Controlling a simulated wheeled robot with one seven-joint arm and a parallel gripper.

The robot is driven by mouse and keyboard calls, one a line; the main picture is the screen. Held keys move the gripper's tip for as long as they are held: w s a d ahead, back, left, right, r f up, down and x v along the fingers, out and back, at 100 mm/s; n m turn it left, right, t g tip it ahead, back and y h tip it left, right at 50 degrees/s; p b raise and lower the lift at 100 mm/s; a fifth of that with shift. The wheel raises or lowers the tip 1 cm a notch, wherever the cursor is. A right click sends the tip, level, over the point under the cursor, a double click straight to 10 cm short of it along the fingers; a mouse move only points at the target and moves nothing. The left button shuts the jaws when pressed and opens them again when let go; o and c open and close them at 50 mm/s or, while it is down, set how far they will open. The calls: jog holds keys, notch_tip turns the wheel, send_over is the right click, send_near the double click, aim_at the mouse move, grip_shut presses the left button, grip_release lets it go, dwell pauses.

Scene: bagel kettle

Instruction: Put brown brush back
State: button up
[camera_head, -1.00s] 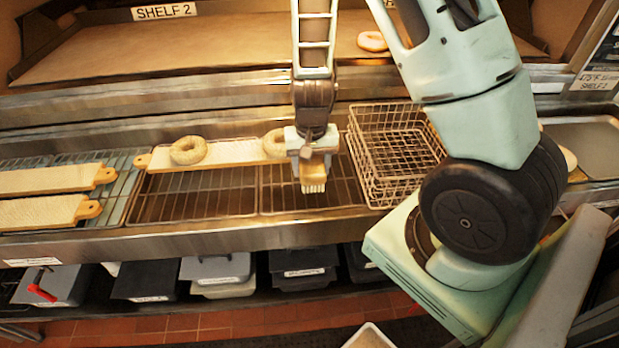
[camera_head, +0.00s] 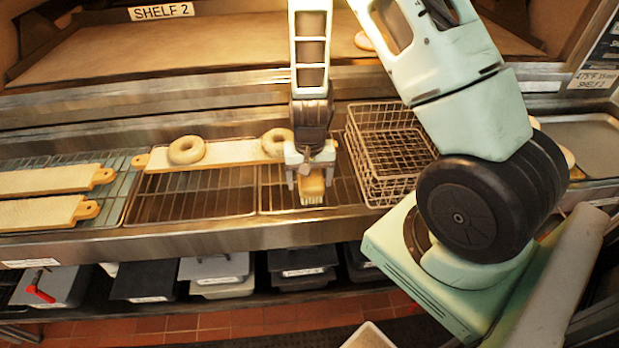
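The brown brush (camera_head: 312,189), with a tan-brown handle and pale bristles toward the front, is at the right end of the wire rack over the counter trough, just left of the wire basket. My gripper (camera_head: 311,182) is right above and around it, one finger on each side. The fingers look spread, with small gaps beside the brush. The brush appears to rest on the rack, though its contact with the wires is hard to see. The top of its handle is hidden under my gripper.
An empty wire basket (camera_head: 361,165) stands close on the right. A board (camera_head: 228,153) with two bagels lies behind and left. Two more boards (camera_head: 45,181) lie far left. Bare rack (camera_head: 195,198) is free left of the brush. Dark bins sit under the counter.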

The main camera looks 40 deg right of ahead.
notch_tip(320, 180, up, 12)
jog(key=shift+f+p, duration=0.15)
jog(key=shift+p, duration=0.3)
jog(key=s+a+r+n+y, duration=0.1)
jog(key=s+a+r+n, duration=0.3)
jog(key=a, duration=0.4)
jog(key=s+a+r+n+y, duration=0.1)
jog(key=s+a+r+n, duration=0.25)
jog(key=a, duration=0.55)
jog(key=s+a+r+n, duration=0.2)
jog(key=s+n, duration=0.1)
jog(key=s, duration=0.2)
jog(key=s+a+r+n+h, duration=0.1)
jog(key=s+a+r+n, duration=0.2)
jog(key=s+n, duration=0.1)
jog(key=shift+s+a, duration=0.25)
jog(key=shift+s, duration=0.3)
notch_tip(320, 180, down, 4)
jog(key=b, duration=0.4)
jog(key=shift+f, duration=0.1)
